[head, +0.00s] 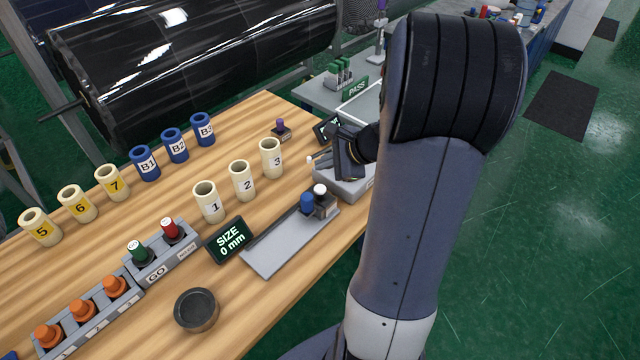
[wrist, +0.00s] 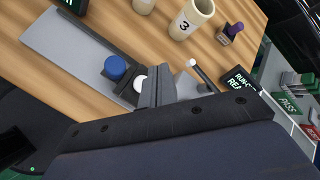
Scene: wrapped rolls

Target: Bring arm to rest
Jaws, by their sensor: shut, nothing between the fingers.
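My gripper (head: 338,158) hangs over the right end of the wooden table, above a grey box (head: 345,190). Its fingers are together and empty; they also show in the wrist view (wrist: 156,88). A thin rod with a white ball tip (wrist: 192,63) shows beside the fingers; I cannot tell whether it touches them. A blue knob (head: 307,202) and a white knob (head: 320,189) stand at the end of a grey tray (head: 275,252), left of and below the gripper in the head view. The fingers partly hide the white knob (wrist: 139,84) in the wrist view.
Cream cups (head: 208,203) and blue cups (head: 145,164) stand on the table (head: 140,290). A size display (head: 229,240), a dark bowl (head: 196,310) and a GO button box (head: 164,256) are nearer. A large black wrapped roll (head: 190,50) lies behind.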

